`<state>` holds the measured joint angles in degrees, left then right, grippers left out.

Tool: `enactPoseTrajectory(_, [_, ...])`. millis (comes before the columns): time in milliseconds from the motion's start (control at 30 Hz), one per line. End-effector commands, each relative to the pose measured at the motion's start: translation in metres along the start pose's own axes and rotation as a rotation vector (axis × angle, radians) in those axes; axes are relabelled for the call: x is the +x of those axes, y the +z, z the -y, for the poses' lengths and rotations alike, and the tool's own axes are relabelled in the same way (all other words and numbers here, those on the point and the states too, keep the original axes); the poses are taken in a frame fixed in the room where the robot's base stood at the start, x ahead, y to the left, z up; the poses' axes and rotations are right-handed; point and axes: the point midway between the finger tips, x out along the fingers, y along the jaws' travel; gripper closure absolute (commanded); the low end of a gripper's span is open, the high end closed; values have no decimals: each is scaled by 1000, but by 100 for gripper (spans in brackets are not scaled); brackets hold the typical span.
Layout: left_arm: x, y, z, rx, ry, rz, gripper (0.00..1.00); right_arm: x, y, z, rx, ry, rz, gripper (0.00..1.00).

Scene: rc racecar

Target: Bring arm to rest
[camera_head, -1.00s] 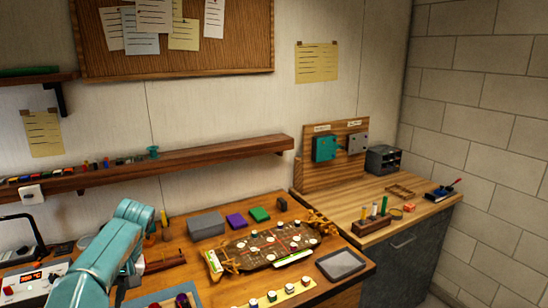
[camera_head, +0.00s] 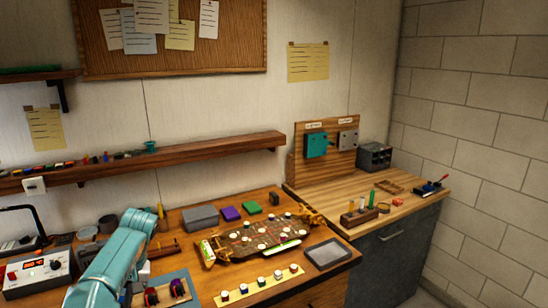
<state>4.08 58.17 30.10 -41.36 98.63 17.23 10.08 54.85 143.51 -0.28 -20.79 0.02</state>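My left arm (camera_head: 118,262), teal, comes in from the lower left and reaches over the left part of the wooden workbench. Its gripper is hidden behind or below the arm links, so its fingers do not show. My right arm and gripper are out of view. The racecar chassis (camera_head: 240,243), a brown board with white round pieces on it, lies on the bench to the right of my arm, clear of it.
A grey tray (camera_head: 327,254) and a pale strip with several round pieces (camera_head: 262,284) lie near the chassis. A control box (camera_head: 36,274) is left of my arm. A wooden shelf (camera_head: 190,155) runs along the wall.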

Motion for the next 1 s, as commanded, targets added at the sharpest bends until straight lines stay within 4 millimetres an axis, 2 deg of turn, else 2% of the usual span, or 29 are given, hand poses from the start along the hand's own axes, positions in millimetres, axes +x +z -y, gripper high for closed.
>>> enactPoseTrajectory(267, [43,-2,-43,126,67,-22,79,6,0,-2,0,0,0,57])
enactPoseTrajectory(467, [93,12,-95,252,166,-39,79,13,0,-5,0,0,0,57])
enactPoseTrajectory(667, [153,51,-159,369,319,-45,79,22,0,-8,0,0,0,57])
enactPoseTrajectory(767, [179,79,-188,406,400,-43,79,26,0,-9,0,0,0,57])
enactPoseTrajectory(1000, [235,164,-241,428,586,-26,79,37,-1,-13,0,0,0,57])
